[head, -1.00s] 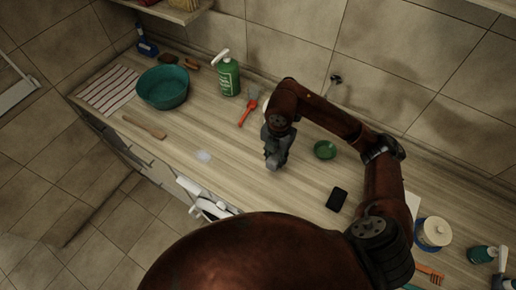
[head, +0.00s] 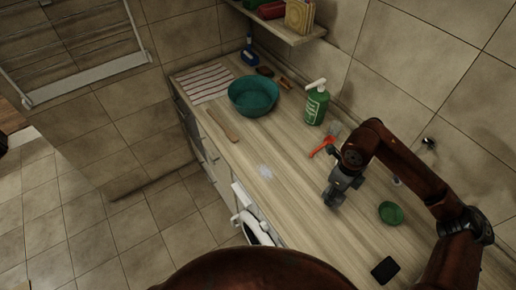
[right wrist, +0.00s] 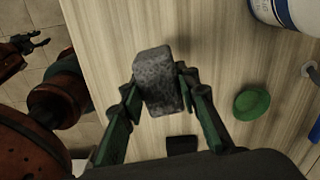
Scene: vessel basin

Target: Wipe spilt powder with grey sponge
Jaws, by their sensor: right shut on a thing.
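The grey sponge (right wrist: 158,80) is held between the fingertips of my right gripper (right wrist: 157,88) in the right wrist view. In the head view my right gripper (head: 336,190) points down over the counter, to the right of a pale white powder patch (head: 265,171). The sponge is hard to tell from the gripper there. The powder lies near the counter's front edge, apart from the gripper. My left gripper (right wrist: 25,42) shows at the upper left of the right wrist view, over the floor, with its fingers apart and empty; it is outside the head view.
On the counter (head: 300,215) stand a teal basin (head: 253,97), a green bottle (head: 316,104), a red-handled brush (head: 322,147), a wooden utensil (head: 222,124), a green dish (head: 391,213) and a black object (head: 385,270). The counter between powder and right gripper is clear.

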